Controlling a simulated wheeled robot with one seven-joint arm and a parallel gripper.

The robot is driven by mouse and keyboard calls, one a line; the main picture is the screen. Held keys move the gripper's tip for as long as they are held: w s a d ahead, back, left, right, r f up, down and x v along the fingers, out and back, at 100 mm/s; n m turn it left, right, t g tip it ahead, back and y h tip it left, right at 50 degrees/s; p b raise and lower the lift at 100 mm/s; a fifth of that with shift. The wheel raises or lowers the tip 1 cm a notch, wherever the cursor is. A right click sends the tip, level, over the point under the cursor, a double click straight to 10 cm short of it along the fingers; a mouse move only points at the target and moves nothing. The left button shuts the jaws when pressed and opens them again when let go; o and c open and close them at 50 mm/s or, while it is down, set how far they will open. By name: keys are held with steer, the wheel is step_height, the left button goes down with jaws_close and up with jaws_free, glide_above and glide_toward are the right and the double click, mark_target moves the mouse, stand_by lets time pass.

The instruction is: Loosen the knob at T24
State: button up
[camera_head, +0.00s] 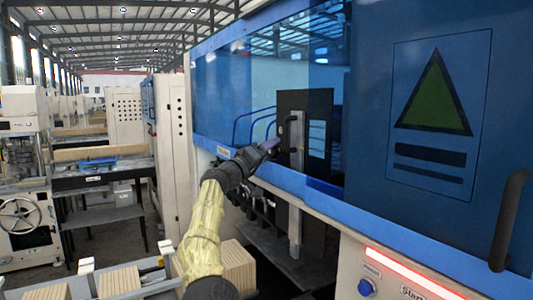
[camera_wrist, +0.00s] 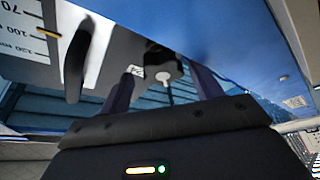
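In the wrist view a dark lobed knob (camera_wrist: 163,64) with a pale centre stem shows just beyond my gripper (camera_wrist: 163,76), between the lines of its two fingers. The fingers are apart, with visible gaps on both sides of the knob, and nothing is held. A small white label (camera_wrist: 135,70) sits left of the knob; its print is too small to read surely. In the head view my gripper (camera_head: 270,149) reaches into the opening of the blue machine (camera_head: 225,95), near a black panel (camera_head: 318,105). The knob cannot be made out there.
A dark curved handle (camera_wrist: 77,62) stands close left of the fingers, beside a white scale (camera_wrist: 22,30) with a yellow pointer. In the head view a blue cover (camera_head: 420,40) with a black handle (camera_head: 508,220) fills the right. Stacked boards (camera_head: 120,282) lie lower left.

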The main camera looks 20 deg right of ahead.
steer(key=shift+w+f, duration=0.1)
steer(key=shift+f, duration=0.25)
steer(key=shift+a+m+g+p, duration=0.1)
steer(key=shift+m+g+p, duration=0.2)
steer(key=shift+m, duration=0.4)
steer(key=m+g+h+p, duration=0.1)
steer(key=m+p, duration=0.2)
steer(key=m+g+h+p, duration=0.1)
steer(key=m+g+p, duration=0.1)
steer(key=m+p, duration=0.1)
steer(key=m+g+h+p, duration=0.1)
steer(key=m+g+p, duration=0.1)
steer(key=m, duration=0.3)
steer(key=shift+w+r+p, duration=0.15)
steer(key=shift+r+p, duration=0.1)
steer(key=shift+p, duration=0.15)
